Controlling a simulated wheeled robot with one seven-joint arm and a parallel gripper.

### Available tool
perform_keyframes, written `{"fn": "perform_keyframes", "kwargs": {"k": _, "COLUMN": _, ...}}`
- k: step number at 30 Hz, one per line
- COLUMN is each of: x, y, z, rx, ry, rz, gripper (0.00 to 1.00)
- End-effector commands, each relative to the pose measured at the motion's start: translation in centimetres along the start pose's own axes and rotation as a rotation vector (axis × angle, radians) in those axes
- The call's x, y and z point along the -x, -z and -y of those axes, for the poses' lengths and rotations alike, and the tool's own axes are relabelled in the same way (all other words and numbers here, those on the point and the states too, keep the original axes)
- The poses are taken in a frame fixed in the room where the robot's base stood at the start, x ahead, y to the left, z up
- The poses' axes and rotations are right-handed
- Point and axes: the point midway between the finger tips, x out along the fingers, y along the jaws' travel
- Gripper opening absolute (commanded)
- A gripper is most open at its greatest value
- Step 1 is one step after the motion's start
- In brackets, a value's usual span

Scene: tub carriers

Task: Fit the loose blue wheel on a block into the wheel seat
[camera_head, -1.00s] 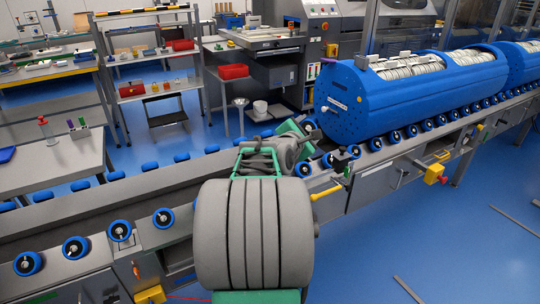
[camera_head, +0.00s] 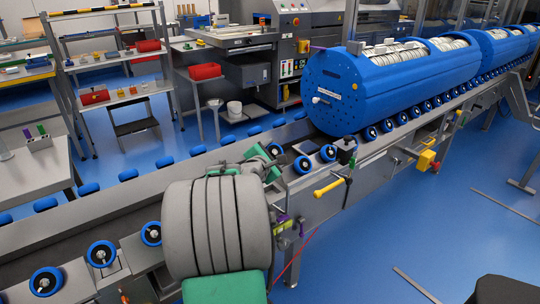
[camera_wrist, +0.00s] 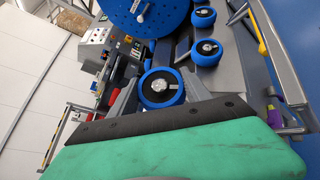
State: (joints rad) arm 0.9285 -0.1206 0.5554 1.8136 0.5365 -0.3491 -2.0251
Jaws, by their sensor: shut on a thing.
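In the wrist view, a blue wheel with a dark, light-centred hub (camera_wrist: 161,87) sits between the grey fingers of my gripper (camera_wrist: 160,98). The gripper appears shut on it. In the head view, the gripper end (camera_head: 274,160) is over the near rail, just left of two fitted-looking blue wheels (camera_head: 302,165) (camera_head: 328,152). My own arm hides most of the held wheel there. These two wheels also show in the wrist view (camera_wrist: 207,52) (camera_wrist: 203,17), beyond the held one. I cannot make out the wheel seat or the block clearly; the arm covers part of the rail.
A large blue perforated tub (camera_head: 345,95) lies on the wheel row at the right. A yellow handle (camera_head: 329,187) and a small black block-like part (camera_head: 347,151) are at the rail's near side. Grey shelves (camera_head: 120,75) stand behind. The blue floor at front right is mostly free.

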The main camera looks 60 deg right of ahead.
Motion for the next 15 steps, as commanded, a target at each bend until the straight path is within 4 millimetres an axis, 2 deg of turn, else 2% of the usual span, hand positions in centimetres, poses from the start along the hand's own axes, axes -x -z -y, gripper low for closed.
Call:
{"fn": "perform_keyframes", "kwargs": {"k": 9, "x": 0.4, "y": -0.3, "z": -0.4, "rx": -0.002, "ry": -0.004, "rz": 0.003, "gripper": 0.00}}
{"fn": "perform_keyframes", "kwargs": {"k": 15, "x": -0.2, "y": 1.1, "z": 1.2, "rx": -0.003, "ry": -0.002, "rz": 0.004, "gripper": 0.00}}
